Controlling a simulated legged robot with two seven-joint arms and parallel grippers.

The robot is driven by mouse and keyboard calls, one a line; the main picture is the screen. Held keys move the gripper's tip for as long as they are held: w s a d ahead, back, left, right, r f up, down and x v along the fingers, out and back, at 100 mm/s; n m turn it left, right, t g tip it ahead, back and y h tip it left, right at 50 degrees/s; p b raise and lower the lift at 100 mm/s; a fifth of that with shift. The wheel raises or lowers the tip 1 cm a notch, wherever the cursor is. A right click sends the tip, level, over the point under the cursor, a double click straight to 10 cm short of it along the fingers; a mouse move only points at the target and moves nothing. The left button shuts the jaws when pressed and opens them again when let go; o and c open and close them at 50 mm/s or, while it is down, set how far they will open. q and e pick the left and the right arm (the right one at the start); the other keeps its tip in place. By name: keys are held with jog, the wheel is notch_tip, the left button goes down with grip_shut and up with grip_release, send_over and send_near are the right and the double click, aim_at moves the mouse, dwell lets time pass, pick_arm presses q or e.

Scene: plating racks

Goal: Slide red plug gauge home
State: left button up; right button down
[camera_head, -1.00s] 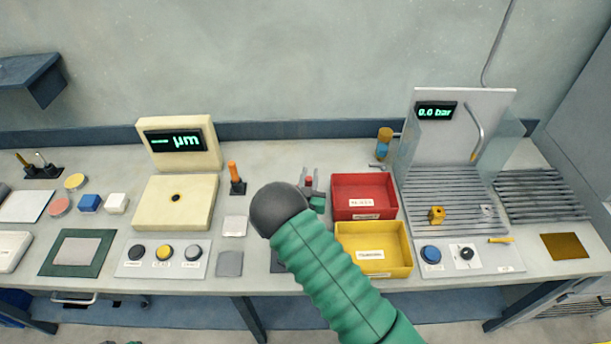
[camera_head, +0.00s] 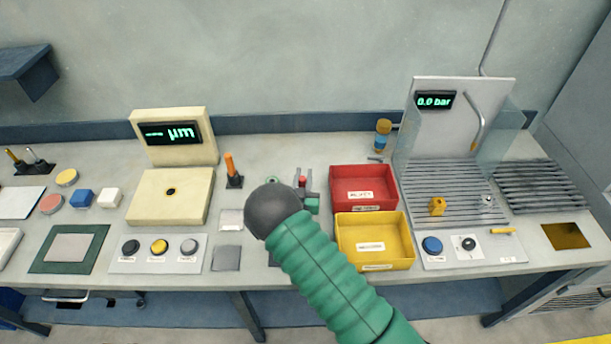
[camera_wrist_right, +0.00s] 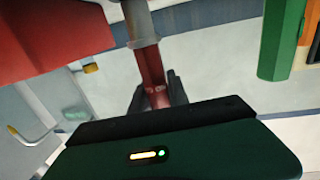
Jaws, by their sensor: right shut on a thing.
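The red plug gauge (camera_wrist_right: 152,68) is held between the dark fingers of my right gripper (camera_wrist_right: 156,92) in the right wrist view. Its grey metal end (camera_wrist_right: 140,22) points away from the gripper and runs to the top edge, so its tip is out of view. In the head view, my right gripper (camera_head: 304,184) is small and partly hidden behind my forearm, left of the red bin (camera_head: 364,199). A bit of red gauge shows between its fingers. Whether the gauge's end touches or enters anything cannot be told. My left gripper is not in view.
A small green ring (camera_head: 272,180) lies just left of the gripper. An orange-handled gauge (camera_head: 231,163) stands in a black holder. The cream µm gauge block (camera_head: 170,211) is further left. A yellow bin (camera_head: 373,267) stands in front of the red one.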

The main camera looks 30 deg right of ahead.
jog(key=shift+a, duration=0.65)
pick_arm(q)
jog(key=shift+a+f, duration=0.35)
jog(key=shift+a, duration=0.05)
pick_arm(e)
jog(key=shift+d+r, duration=0.1)
jog(key=shift+d, duration=0.2)
dwell(0.3)
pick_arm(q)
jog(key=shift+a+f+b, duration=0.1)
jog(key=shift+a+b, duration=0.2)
pick_arm(e)
jog(key=shift+a, duration=0.25)
pick_arm(q)
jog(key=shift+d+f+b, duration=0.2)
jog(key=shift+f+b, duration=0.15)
jog(key=shift+b, duration=0.05)
pick_arm(e)
jog(key=shift+d+f, duration=0.2)
jog(key=shift+f, duration=0.25)
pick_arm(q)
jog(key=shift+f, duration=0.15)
pick_arm(e)
jog(key=shift+f, duration=0.15)
jog(key=shift+a+r, duration=0.1)
jog(key=shift+r, duration=0.1)
